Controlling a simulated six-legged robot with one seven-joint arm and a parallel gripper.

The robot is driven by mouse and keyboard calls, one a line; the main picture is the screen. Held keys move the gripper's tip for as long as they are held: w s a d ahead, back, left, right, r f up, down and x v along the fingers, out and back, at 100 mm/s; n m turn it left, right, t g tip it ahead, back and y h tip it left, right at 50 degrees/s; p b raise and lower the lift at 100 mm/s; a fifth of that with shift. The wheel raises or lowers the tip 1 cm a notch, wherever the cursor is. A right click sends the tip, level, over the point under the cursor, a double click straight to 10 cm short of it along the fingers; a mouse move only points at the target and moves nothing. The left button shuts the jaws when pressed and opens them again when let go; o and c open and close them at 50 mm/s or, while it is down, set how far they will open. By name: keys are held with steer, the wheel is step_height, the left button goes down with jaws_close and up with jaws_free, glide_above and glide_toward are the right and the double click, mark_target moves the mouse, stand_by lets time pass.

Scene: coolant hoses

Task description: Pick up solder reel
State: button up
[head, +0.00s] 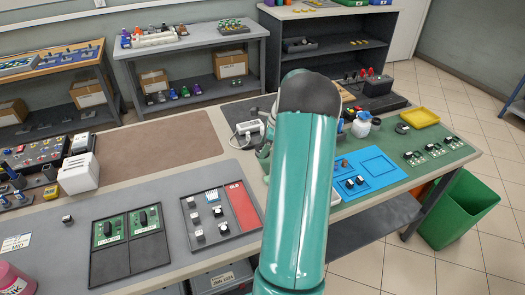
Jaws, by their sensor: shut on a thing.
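My teal arm (300,190) rises through the middle of the head view, with its dark elbow joint on top. It covers the part of the workbench behind it. My gripper cannot be made out; it seems to be hidden behind the arm. I cannot make out a solder reel anywhere in this view. A small grey-green shape shows just left of the arm, too covered to tell what it is.
The workbench has a brown mat (160,148), a grey mat and a green mat (450,150). On it are a white box (78,174), a blue tray (368,174), a white jar (362,125) and a yellow tray (419,118). A green bin (458,212) stands at the right.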

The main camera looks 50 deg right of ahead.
steer(key=s+a+r, duration=0.7)
steer(key=s, duration=0.2)
steer(key=shift+s+a+r, duration=0.15)
steer(key=shift+s+r, duration=0.05)
steer(key=shift+r, duration=0.1)
